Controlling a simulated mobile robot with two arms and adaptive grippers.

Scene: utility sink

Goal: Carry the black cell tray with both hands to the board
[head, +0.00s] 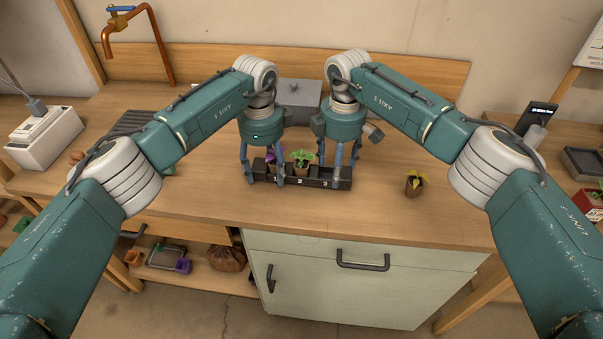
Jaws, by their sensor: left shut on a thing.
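The black cell tray (315,174) is at the middle of the wooden counter, with cells marked 1, 2 and 3. A purple plant (269,158) stands at its left part, partly hidden by my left gripper. A green seedling (301,158) stands in cell 2. Cell 3 looks empty. My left gripper (263,178) is shut on the tray's left end. My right gripper (344,175) has its fingers around the right end; whether they press on it I cannot tell. A dark ribbed board (130,123) lies at the left, partly behind my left arm.
A small potted yellow-leaved plant (413,184) stands right of the tray. A grey box (299,97) stands behind my grippers. A white power box (45,137) is at far left, below a copper tap (150,25). The counter's front edge is close before the tray.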

